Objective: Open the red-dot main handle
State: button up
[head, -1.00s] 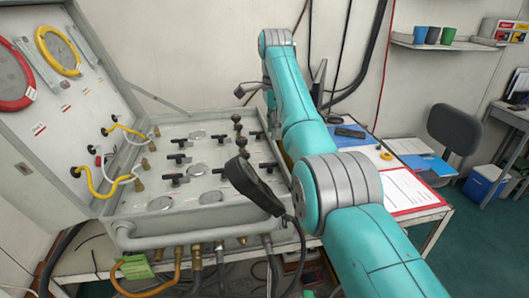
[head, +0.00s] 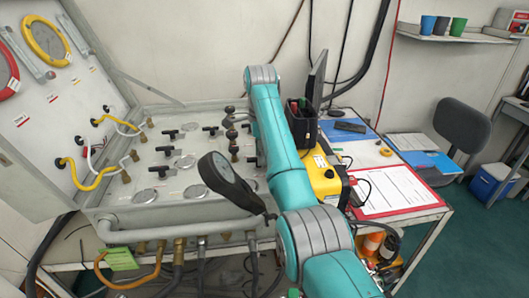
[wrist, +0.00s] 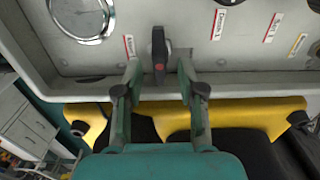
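My gripper (wrist: 159,74) is open, with one fingertip on each side of the handle's near end. I see gaps between fingers and lever; contact cannot be told. In the head view my arm hides the gripper and I cannot make out this handle. The air panel (head: 110,215) stands open on the table, with several black levers and round gauges on its face.
A yellow case (head: 326,184) stands right of the panel, and its yellow body (wrist: 250,110) shows under my gripper in the wrist view. A black holder (head: 303,128) and red-edged papers (head: 392,190) are on the table.

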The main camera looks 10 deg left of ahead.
grip_shut()
